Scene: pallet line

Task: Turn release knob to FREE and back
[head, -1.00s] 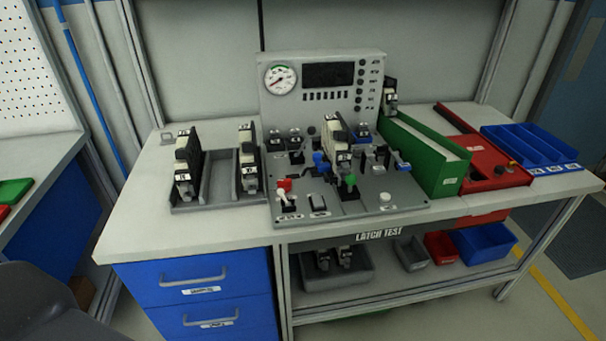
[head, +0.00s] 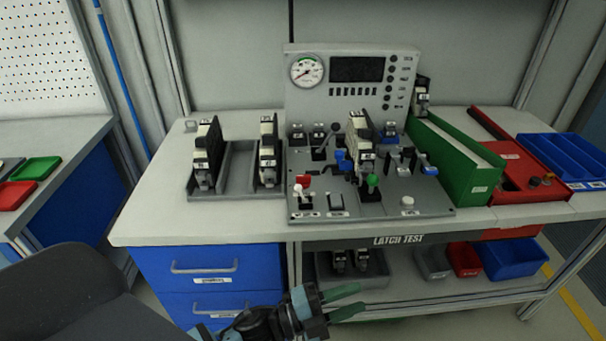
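The latch test panel (head: 430,205) is a grey sloped board on the bench with several levers and knobs. A red-topped lever (head: 303,181) is at its front left, a green-topped lever (head: 373,181) near the front middle, and a round white knob (head: 407,201) at its front right. Blue handles (head: 343,161) stand further back. The labels are too small to read, so I cannot tell which is the release knob or where FREE is. My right gripper is not in view.
Black-and-white latch units stand in a grey tray (head: 237,185) left of the panel. A green box (head: 455,170), a red case (head: 535,192) and a blue bin (head: 570,160) are at its right. The bench top (head: 160,215) is clear at the left. Blue drawers (head: 205,268) are below.

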